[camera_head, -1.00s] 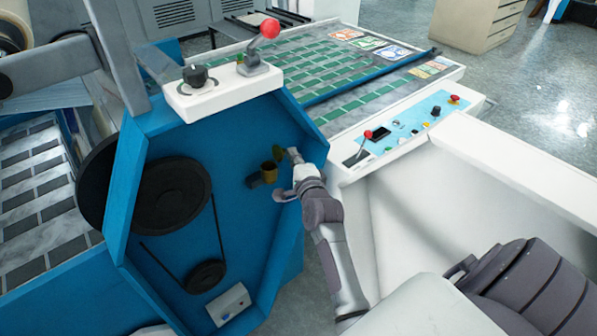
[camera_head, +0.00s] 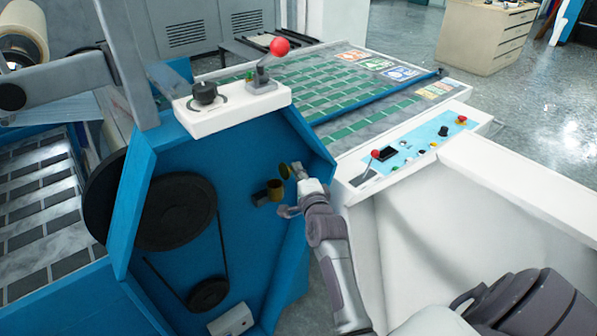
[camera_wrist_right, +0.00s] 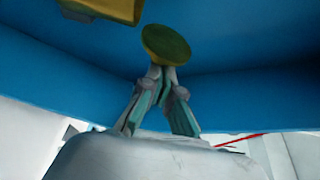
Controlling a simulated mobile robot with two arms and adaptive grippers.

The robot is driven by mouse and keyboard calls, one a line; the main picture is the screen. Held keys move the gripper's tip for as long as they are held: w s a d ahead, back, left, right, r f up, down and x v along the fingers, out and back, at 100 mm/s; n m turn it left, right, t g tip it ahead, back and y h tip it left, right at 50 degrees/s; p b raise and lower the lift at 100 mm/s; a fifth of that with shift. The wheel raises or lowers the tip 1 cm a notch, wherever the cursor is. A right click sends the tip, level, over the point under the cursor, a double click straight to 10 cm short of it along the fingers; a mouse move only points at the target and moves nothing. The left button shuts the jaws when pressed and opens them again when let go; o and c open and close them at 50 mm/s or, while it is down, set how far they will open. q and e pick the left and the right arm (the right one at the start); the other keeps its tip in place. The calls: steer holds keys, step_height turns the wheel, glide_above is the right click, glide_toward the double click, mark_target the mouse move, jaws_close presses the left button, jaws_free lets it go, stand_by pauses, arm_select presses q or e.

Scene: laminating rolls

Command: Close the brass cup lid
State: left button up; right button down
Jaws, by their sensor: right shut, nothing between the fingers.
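The brass cup (camera_head: 276,189) is fixed on the inner face of the blue machine housing. Its round lid (camera_head: 285,171) stands open, tilted up at the cup's upper right. In the right wrist view the lid (camera_wrist_right: 166,45) shows as a yellow-green disc, and part of the cup (camera_wrist_right: 105,8) is cut off at the top edge. My right gripper (camera_head: 297,168) is shut and empty, just right of the lid. In the wrist view its fingertips (camera_wrist_right: 162,73) meet right below the lid's lower edge; I cannot tell whether they touch it. My left gripper is not in view.
The blue housing (camera_head: 240,160) has a raised rim around the cup. Black pulleys (camera_head: 175,212) and a belt lie to the left. A white control box (camera_head: 230,105) with a red-knobbed lever sits above. A white console (camera_head: 415,148) stands right of my arm.

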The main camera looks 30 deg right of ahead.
mark_target(288, 172)
steer(key=shift+a+n, duration=0.15)
steer(key=shift+n, duration=0.25)
steer(key=a+n+t+b, duration=0.1)
steer(key=n, duration=0.2)
steer(key=a+n+t+y+b, duration=0.1)
steer(key=n+b, duration=0.1)
steer(key=n, duration=0.1)
steer(key=a+r+n+t+b, duration=0.1)
steer(key=n, duration=0.3)
steer(key=shift+s+r+t+y, duration=0.1)
steer(key=shift+s+t+y, duration=0.05)
steer(key=shift+t+y, duration=0.15)
steer(key=n, duration=0.2)
steer(key=a+n+y+b, duration=0.1)
steer(key=n, duration=0.1)
steer(key=n+t+y+b, duration=0.1)
steer(key=n, duration=0.1)
steer(key=shift+a+f, duration=0.2)
steer(key=shift+a, duration=0.15)
steer(key=shift+s+a+f+n+y+b, duration=0.2)
steer(key=shift+n+y, duration=0.55)
steer(key=shift+n, duration=0.5)
steer(key=shift+w+a+f+n+y+b, duration=0.15)
steer(key=shift+a+n+y+b, duration=0.15)
steer(key=shift+n+y, duration=0.65)
steer(key=shift+s+a+f+n+y+b, duration=0.15)
steer(key=shift+a+n+y, duration=0.25)
steer(key=shift+n, duration=1.1)
steer(key=shift+w+d+r, duration=0.1)
